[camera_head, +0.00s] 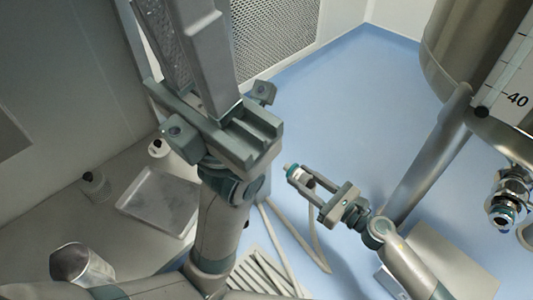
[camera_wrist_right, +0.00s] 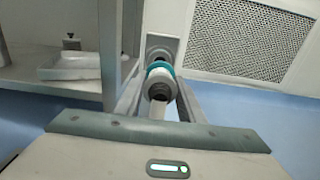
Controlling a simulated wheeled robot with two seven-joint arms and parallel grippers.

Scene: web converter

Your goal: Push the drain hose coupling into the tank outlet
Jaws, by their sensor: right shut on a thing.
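The drain hose coupling (camera_head: 297,174), white with a teal band, sits between the fingertips of my right gripper (camera_head: 307,180), which is shut on it. In the right wrist view the coupling (camera_wrist_right: 158,82) shows end-on between both fingers, with the pale hose (camera_wrist_right: 157,110) below it. The tank outlet (camera_head: 503,205) appears to be the metal fitting with a teal ring at the right edge, well apart from the coupling. My left gripper (camera_head: 180,45) rises close to the head camera; its fingertips are cut off, so its opening is unclear.
The steel tank (camera_head: 440,55) stands at upper right on a slanted leg (camera_head: 430,155). A pale hose (camera_head: 315,240) trails to the blue floor. At left, a bench holds a tray (camera_head: 160,200) and a metal cup (camera_head: 82,264). Open floor lies between the coupling and the tank leg.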

